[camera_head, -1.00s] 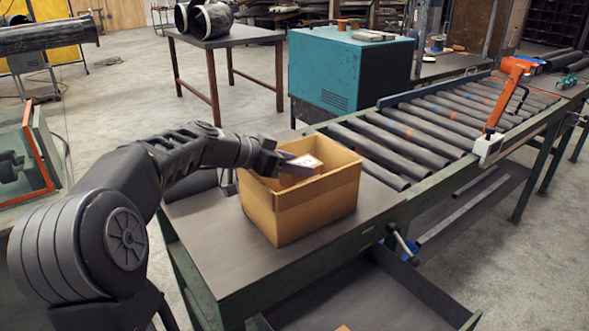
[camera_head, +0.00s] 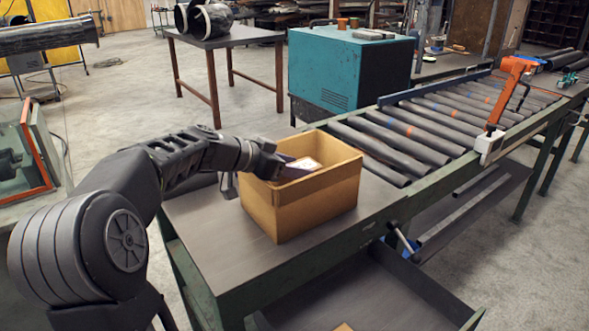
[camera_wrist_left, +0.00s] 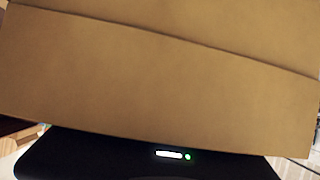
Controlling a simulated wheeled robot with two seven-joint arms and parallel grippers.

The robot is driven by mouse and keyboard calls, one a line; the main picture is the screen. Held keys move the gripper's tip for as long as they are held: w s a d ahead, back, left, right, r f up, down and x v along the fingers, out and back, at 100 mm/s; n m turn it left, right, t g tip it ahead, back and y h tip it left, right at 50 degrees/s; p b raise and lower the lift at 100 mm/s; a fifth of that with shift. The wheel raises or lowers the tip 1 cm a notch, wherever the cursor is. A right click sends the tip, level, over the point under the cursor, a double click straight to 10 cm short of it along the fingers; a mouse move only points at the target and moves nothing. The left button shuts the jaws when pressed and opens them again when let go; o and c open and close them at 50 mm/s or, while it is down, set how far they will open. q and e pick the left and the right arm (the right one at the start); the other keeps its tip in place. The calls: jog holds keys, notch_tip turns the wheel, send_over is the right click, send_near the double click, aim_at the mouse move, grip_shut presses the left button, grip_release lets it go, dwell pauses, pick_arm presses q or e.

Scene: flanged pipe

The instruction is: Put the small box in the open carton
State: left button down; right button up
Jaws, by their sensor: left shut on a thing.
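The open carton (camera_head: 300,208) is a tan cardboard box standing upright on the table at the near end of the roller conveyor. My left gripper (camera_head: 287,167) reaches over its left rim and is shut on the small box (camera_head: 304,163). The small box shows a pale label on top and sits at about rim height within the carton's opening, partly hidden by the gripper. I cannot tell whether it touches the carton. In the left wrist view, plain cardboard (camera_wrist_left: 160,75) fills most of the picture and hides the fingers. My right gripper is not in view.
The roller conveyor (camera_head: 430,130) runs back to the right, with an orange-and-white device (camera_head: 494,130) on its near rail. A teal cabinet (camera_head: 350,75) stands behind the carton. Bare tabletop (camera_head: 225,250) lies in front and left of the carton.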

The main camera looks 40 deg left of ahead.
pick_arm(q)
jog(key=shift+f, duration=0.25)
jog(key=c, duration=0.5)
grip_release()
jog(key=shift+s+d+f, duration=0.1)
jog(key=shift+f, duration=0.1)
jog(key=shift+r+p, duration=0.3)
jog(key=shift+p, duration=0.1)
jog(key=shift+r+p, duration=0.65)
jog(key=shift+p, duration=0.35)
jog(key=shift+s+a+r+b, duration=0.1)
jog(key=shift+s+a+b, duration=0.35)
jog(key=shift+s+b, duration=0.3)
jog(key=shift+r+b+v, duration=0.1)
jog(key=shift+b+v, duration=0.25)
jog(key=shift+v, duration=2.2)
jog(key=shift+r+b+v, duration=0.15)
jog(key=shift+b+v, duration=0.15)
jog(key=shift+v, duration=2.25)
jog(key=shift+w+d, duration=0.1)
